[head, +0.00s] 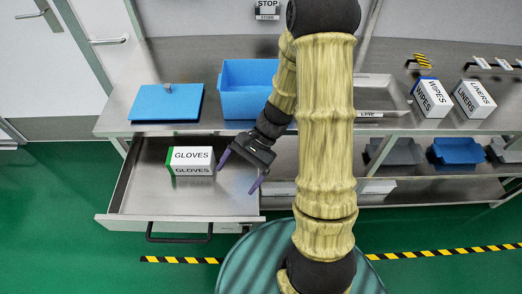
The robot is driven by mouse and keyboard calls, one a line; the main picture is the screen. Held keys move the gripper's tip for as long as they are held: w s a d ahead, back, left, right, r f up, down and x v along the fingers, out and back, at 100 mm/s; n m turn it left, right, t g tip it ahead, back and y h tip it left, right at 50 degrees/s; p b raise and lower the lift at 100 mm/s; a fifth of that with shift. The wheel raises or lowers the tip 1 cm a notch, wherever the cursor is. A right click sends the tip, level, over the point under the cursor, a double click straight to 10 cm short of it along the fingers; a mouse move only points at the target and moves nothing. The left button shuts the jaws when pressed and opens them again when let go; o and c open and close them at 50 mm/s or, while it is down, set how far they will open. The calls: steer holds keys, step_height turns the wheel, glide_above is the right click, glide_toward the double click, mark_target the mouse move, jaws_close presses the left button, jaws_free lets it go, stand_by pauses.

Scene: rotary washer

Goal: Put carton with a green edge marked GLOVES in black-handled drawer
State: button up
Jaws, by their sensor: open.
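The white GLOVES carton (190,161) with a green left edge lies inside the pulled-out metal drawer (125,195), toward its back and middle. The drawer has a black handle (180,238) on its front and stands open below the counter. My gripper (238,174) is open, with its purple-tipped fingers spread. It is just right of the carton, over the right part of the drawer. One finger appears close to the carton's right end; I cannot tell whether it touches. Nothing shows between the fingers.
A blue lid (167,103) and a blue bin (247,100) stand on the metal counter. A WIPES carton (431,98), a LINERS carton (474,99) and a metal tray (385,88) are at right. Below, a shelf holds bins, including a blue one (457,152).

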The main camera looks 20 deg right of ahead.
steer(key=s+d+r+n+t+h, duration=0.2)
steer(key=d+r+n+t+h, duration=0.3)
steer(key=r+n+h, duration=0.3)
steer(key=shift+d+r+n+t, duration=0.45)
steer(key=shift+r+n, duration=0.35)
steer(key=shift+n, duration=0.2)
steer(key=shift+w, duration=0.15)
steer(key=shift+a, duration=0.1)
